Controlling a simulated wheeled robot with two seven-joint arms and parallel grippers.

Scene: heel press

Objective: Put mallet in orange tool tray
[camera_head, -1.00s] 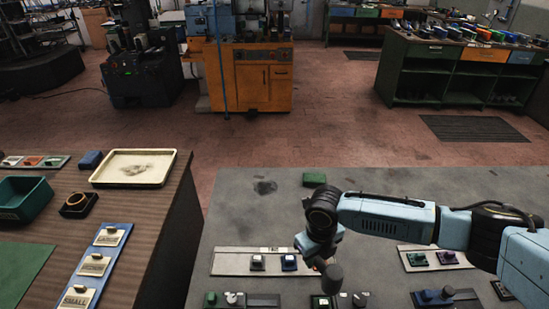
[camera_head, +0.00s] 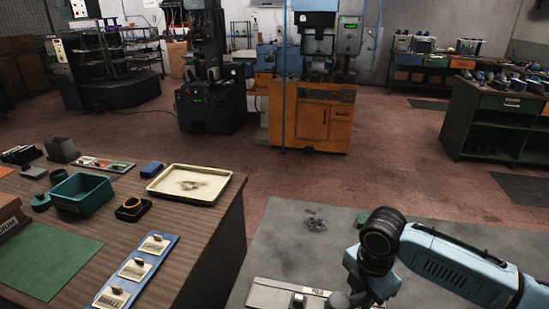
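My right gripper (camera_head: 352,295) comes in from the right over the grey table (camera_head: 268,240), at the bottom edge of the head view. Its fingers are mostly hidden or cut off, so I cannot tell how far they are open. A small dark rounded part (camera_head: 338,300) shows just beside it; it may be the mallet head, but I cannot make it out clearly. I cannot make out an orange tool tray for sure; a flat orange patch (camera_head: 4,171) shows at the far left edge. My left gripper is not in view.
Open floor separates the tables from an orange machine cabinet (camera_head: 330,122) and a green workbench (camera_head: 497,118).

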